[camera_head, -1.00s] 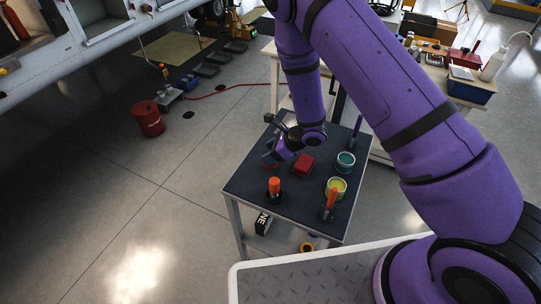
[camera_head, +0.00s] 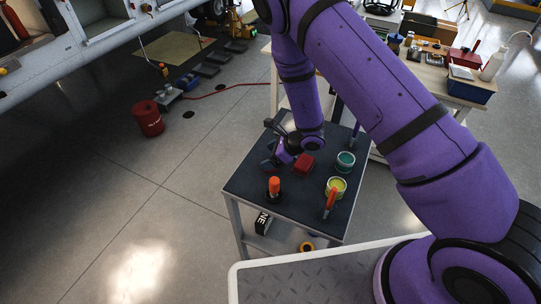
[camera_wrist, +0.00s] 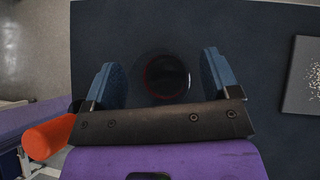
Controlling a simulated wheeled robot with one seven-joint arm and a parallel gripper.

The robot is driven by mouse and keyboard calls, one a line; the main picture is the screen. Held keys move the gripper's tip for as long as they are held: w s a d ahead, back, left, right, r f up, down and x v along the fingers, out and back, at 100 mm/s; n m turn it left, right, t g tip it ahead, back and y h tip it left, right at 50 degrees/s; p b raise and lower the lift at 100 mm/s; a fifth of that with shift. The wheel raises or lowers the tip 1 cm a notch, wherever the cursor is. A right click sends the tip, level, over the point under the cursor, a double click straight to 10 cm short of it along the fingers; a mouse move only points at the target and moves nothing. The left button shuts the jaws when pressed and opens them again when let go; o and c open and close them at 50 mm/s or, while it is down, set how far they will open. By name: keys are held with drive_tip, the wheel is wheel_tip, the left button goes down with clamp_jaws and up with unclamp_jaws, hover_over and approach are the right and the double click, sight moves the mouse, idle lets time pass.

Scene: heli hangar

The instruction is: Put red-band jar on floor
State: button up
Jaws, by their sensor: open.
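The red-band jar (camera_wrist: 167,77) shows in the wrist view as a dark round shape with a thin red ring, seen from above on the dark table top. My gripper (camera_wrist: 159,62) is open, with one blue finger on either side of the jar and a gap on both sides. In the head view my gripper (camera_head: 272,161) is low over the left part of the small table (camera_head: 245,184); the jar is hidden or too small to make out there. The floor (camera_head: 120,205) is bare grey to the left of the table.
A red bucket (camera_head: 148,119) stands on the floor. A workbench is behind right.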

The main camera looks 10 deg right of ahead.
drive_tip(key=v, duration=1.2)
drive_tip(key=shift+r, duration=0.25)
drive_tip(key=s+r+n+g, duration=0.1)
drive_tip(key=s+r+n, duration=0.25)
drive_tip(key=r, duration=0.45)
drive_tip(key=s+r+n+g+y, duration=0.15)
drive_tip(key=r+n, duration=0.25)
drive_tip(key=r, duration=0.5)
drive_tip(key=s+r+n+g, duration=0.1)
drive_tip(key=s+r+n, duration=0.25)
drive_tip(key=r, duration=0.45)
drive_tip(key=s+d+r+n+t+h, duration=0.5)
drive_tip(key=s+d+r+n+h, duration=0.4)
drive_tip(key=s+d+r+n, duration=0.2)
drive_tip(key=s+d+r, duration=0.2)
drive_tip(key=s+r, duration=0.2)
drive_tip(key=s, duration=0.2)
drive_tip(key=shift+d+h, duration=0.25)
drive_tip(key=shift+h, duration=0.1)
drive_tip(key=shift+o, duration=0.5)
drive_tip(key=shift+s+d+r+t, duration=0.2)
drive_tip(key=shift+s+t, duration=0.05)
drive_tip(key=shift+w, duration=0.1)
